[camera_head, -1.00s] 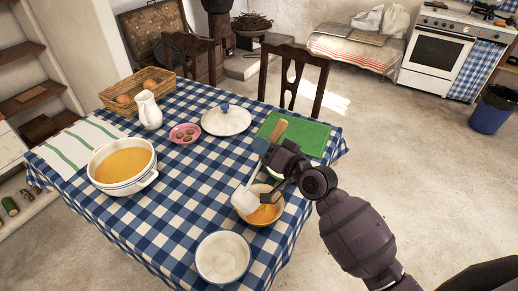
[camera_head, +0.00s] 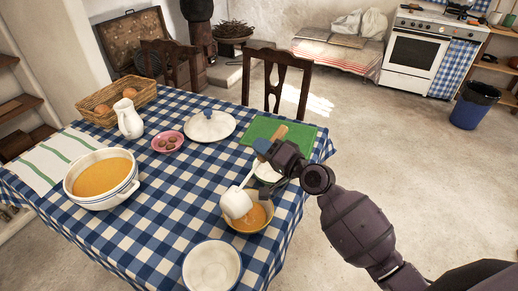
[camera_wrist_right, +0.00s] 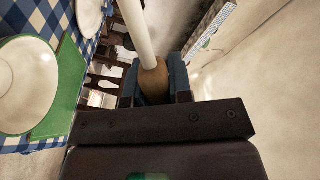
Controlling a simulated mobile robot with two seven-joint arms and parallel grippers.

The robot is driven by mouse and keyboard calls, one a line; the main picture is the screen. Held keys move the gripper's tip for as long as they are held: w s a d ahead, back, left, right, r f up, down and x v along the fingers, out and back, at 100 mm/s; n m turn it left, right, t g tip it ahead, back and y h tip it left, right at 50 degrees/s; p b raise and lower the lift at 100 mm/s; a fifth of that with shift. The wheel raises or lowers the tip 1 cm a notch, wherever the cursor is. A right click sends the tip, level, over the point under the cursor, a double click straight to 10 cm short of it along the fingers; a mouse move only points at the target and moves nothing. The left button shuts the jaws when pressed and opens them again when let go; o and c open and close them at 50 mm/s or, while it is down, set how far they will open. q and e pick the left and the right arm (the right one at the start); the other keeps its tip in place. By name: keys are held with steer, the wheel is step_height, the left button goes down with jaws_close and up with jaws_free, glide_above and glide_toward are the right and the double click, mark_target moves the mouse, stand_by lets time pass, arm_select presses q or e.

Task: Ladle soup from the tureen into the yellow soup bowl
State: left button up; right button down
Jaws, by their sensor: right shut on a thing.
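The tureen (camera_head: 128,192), white with a blue-lined rim, holds orange soup at the table's left. The yellow soup bowl (camera_head: 262,228) stands near the table's right edge with orange soup in it. My right gripper (camera_head: 266,150) is above and behind this bowl, shut on the wooden handle of a white ladle (camera_head: 236,202). The ladle's cup hangs tilted over the bowl's left rim; whether it touches is unclear. The right wrist view shows the handle (camera_wrist_right: 154,82) between the jaws. The inside of the cup is hidden. My left gripper is out of view.
An empty white bowl (camera_head: 212,268) stands in front. A pale dish (camera_head: 268,173) is partly hidden behind my gripper. A lid (camera_head: 210,127), green board (camera_head: 298,137), pink dish (camera_head: 168,142), jug (camera_head: 128,120) and basket (camera_head: 105,98) sit farther back. The cloth's middle is clear.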

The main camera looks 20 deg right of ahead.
steer(key=shift+w+d+f+m+b, duration=0.3)
steer(key=shift+d+f+m+b, duration=0.2)
steer(key=shift+f+m, duration=0.1)
steer(key=shift+w+d+f+m+b, duration=0.25)
steer(key=shift+d+f+m+b, duration=0.1)
steer(key=shift+d+f+m, duration=0.2)
stand_by(0.9)
